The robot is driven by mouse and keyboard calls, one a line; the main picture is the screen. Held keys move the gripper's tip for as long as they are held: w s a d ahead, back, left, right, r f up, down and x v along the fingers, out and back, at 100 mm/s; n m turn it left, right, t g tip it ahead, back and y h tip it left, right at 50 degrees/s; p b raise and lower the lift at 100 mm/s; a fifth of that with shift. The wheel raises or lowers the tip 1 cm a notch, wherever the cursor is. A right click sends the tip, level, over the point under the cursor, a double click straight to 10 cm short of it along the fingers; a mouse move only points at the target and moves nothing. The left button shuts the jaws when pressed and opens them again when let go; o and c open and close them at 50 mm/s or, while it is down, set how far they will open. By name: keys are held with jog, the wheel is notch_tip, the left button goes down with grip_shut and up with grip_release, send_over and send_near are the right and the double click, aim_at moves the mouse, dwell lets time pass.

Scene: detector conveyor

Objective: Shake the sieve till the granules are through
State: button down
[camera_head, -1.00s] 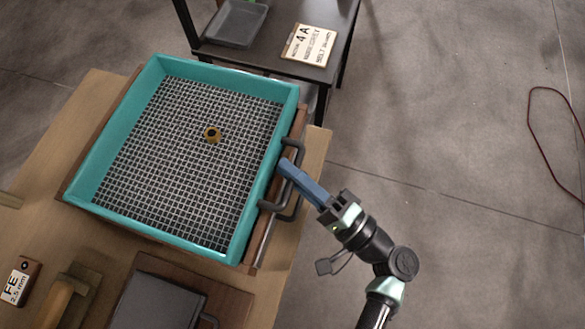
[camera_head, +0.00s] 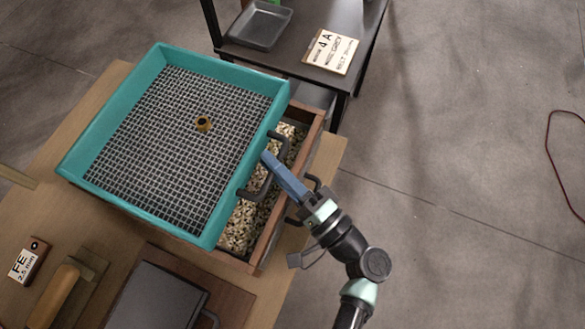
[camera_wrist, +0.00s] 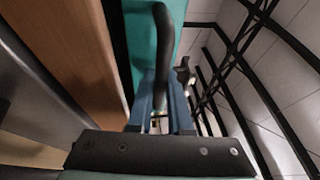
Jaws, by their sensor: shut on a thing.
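The teal sieve (camera_head: 272,122) lies over a wooden box, shifted left so that its right side leaves part of the box open. Its mesh (camera_head: 170,150) looks empty of granules except for one small brass-coloured ring-like piece (camera_head: 203,123). Pale and brown granules (camera_head: 243,222) show in the wooden box (camera_head: 262,245) under the sieve's right side. My gripper (camera_head: 270,160) is shut on the sieve's dark handle (camera_head: 254,192) at its right side. In the wrist view the handle (camera_wrist: 166,55) passes between the blue fingers (camera_wrist: 160,115).
The wooden table (camera_head: 35,215) carries a small sign block (camera_head: 28,262), a wooden-handled tool (camera_head: 55,297) and a dark flat pan (camera_head: 160,300) in front. A dark side table (camera_head: 290,60) with a grey tray (camera_head: 260,25) and a label card (camera_head: 330,52) stands behind. A cable (camera_head: 550,150) lies on the floor at right.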

jog(key=shift+a+r, duration=0.1)
jog(key=shift+a, duration=0.1)
jog(key=c, duration=0.8)
grip_release()
jog(key=shift+c, duration=0.2)
jog(key=shift+f, duration=0.2)
